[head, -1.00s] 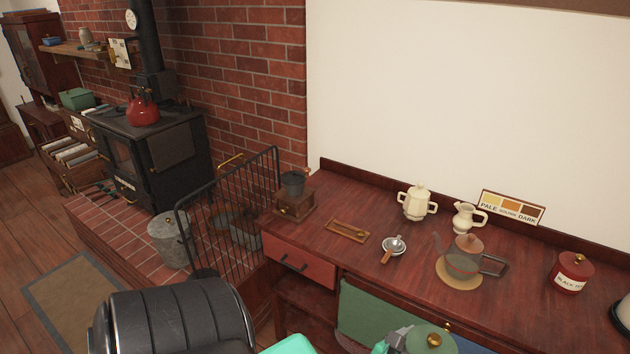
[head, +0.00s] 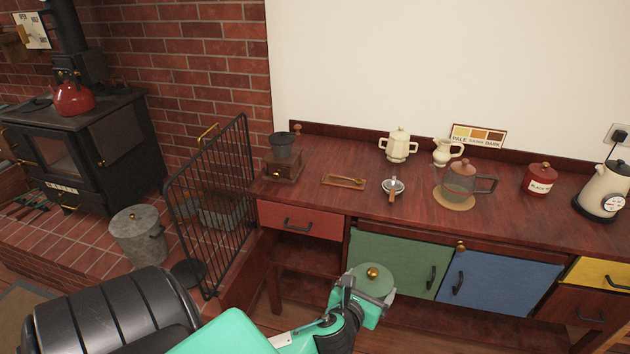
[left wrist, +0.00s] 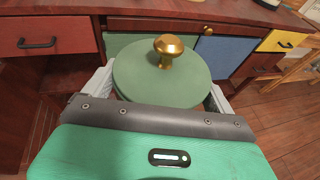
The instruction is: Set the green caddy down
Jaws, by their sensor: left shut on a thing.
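The green caddy (head: 375,281) has a round green lid with a brass knob. It is in my left gripper (head: 360,298), held in the air in front of the sideboard's green door and lower than the sideboard top. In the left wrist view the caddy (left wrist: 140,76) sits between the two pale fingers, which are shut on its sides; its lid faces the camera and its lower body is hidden. The wooden sideboard top (head: 415,208) is beyond it. My right gripper is not in view.
On the sideboard stand a grinder (head: 283,166), a small tray (head: 344,181), a strainer (head: 393,186), a cream pot (head: 398,148), a jug (head: 447,152), a glass teapot (head: 462,182), a red canister (head: 540,178) and a kettle (head: 604,190). A black fireguard (head: 213,190) stands to the left. Bare top shows along the front edge.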

